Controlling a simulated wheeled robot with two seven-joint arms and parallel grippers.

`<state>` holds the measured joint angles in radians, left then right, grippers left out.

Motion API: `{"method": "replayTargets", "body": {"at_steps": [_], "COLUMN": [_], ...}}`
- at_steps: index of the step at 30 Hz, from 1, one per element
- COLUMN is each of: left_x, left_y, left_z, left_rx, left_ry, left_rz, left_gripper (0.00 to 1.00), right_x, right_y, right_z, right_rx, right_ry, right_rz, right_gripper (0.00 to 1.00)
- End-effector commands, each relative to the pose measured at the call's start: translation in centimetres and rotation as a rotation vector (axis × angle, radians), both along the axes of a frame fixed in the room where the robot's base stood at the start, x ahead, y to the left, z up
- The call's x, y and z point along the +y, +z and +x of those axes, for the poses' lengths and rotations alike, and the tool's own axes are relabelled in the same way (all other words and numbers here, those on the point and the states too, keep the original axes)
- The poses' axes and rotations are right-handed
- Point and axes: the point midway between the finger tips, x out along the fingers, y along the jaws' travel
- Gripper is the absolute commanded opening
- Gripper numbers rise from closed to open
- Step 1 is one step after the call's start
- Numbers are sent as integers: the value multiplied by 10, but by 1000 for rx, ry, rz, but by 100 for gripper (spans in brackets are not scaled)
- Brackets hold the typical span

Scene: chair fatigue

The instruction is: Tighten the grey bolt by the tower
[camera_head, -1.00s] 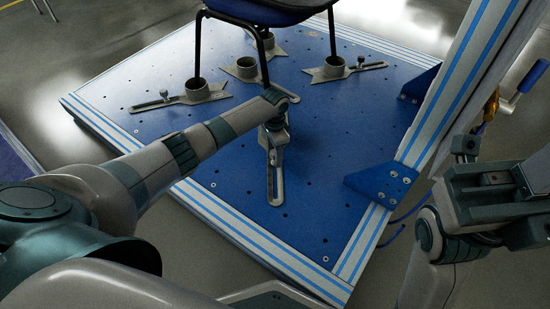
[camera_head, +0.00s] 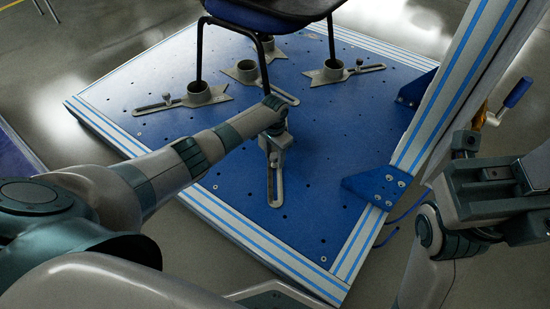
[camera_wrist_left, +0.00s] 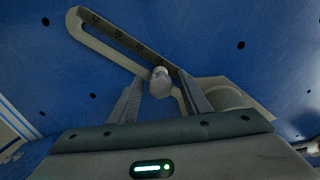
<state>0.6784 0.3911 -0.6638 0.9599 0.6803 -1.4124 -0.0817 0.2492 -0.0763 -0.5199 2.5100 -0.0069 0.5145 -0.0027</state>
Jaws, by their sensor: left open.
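The grey bolt (camera_wrist_left: 160,82) stands in the slot of a grey slotted clamp (camera_wrist_left: 100,40) on the blue board. My left gripper (camera_wrist_left: 160,92) is open, with one finger on each side of the bolt head. I cannot tell whether either finger touches it. In the head view my left gripper (camera_head: 275,146) points down over the same clamp (camera_head: 274,185) and hides the bolt. The tower (camera_head: 455,90), a pale post with blue stripes, rises at the right from a blue foot bracket (camera_head: 378,186). My right gripper (camera_head: 482,180) is at the right edge; its fingers are unclear.
A chair (camera_head: 270,12) stands on the board (camera_head: 230,235), its legs in grey cups. Other slotted clamps with bolts, such as the left one (camera_head: 200,94), lie behind my left gripper. A blue-handled crank (camera_head: 517,92) is beside the tower. The front of the board is clear.

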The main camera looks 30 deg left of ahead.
Motion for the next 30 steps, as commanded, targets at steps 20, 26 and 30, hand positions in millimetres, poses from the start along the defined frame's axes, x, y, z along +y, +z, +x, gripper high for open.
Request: {"method": "replayTargets", "body": {"at_steps": [20,26,30], "left_x": [0,0,0], "left_y": [2,3,2], "left_z": [0,0,0], "left_rx": [1,0,1], "left_ry": [100,221,308], "left_rz": [0,0,0], "left_gripper": [44,44,44], "right_x": [0,0,0], "right_y": [13,25,33], "right_z": [0,0,0], "right_rx": [0,0,0], "right_ry": [0,0,0], "right_rz": [0,0,0], "right_gripper": [0,0,0]}}
